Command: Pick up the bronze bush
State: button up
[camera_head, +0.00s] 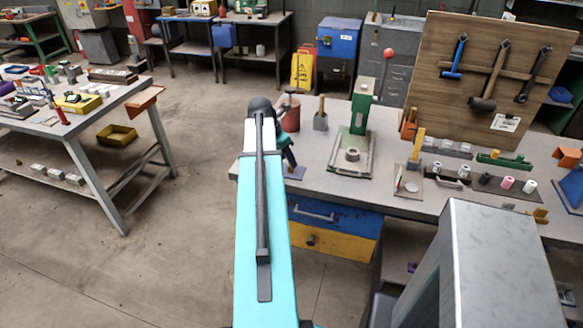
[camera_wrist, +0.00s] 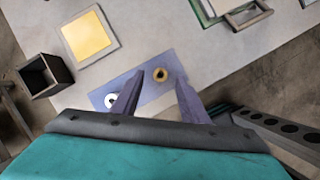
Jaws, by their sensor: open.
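The bronze bush (camera_wrist: 160,74) is a small gold-brown ring lying on a blue-purple mat (camera_wrist: 146,92) in the wrist view. A silver-white ring (camera_wrist: 111,100) lies on the same mat, lower left, near my left finger. My gripper (camera_wrist: 159,78) is open, with one finger on each side of the bronze bush in the picture; its height above the mat is hard to judge. Nothing is between the fingers in their grip. In the head view the mat (camera_head: 295,173) shows at the bench's left end, and my arm hides most of the gripper and both rings.
In the wrist view a dark hollow box (camera_wrist: 62,68) and a yellow pad (camera_wrist: 86,36) are at left. A grey block with holes (camera_wrist: 275,126) is at right. In the head view a green press (camera_head: 360,108) stands right of the mat, and a tool board (camera_head: 470,40) rises behind.

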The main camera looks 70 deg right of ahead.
aim_at(289, 166)
jog(key=shift+p+x, duration=0.5)
jog(key=shift+x, duration=1.3)
jog(key=shift+a, duration=0.1)
grip_shut()
jog(key=shift+r, duration=0.1)
jog(key=shift+r+b, duration=0.65)
jog(key=shift+r, duration=0.7)
jog(key=shift+a+r, duration=0.2)
jog(key=shift+r, duration=0.05)
jog(key=s+a+b, duration=0.4)
jog(key=a+b, duration=0.3)
jog(key=a, duration=0.5)
jog(key=shift+a+r+b, duration=0.3)
jog(key=shift+r+b, duration=0.1)
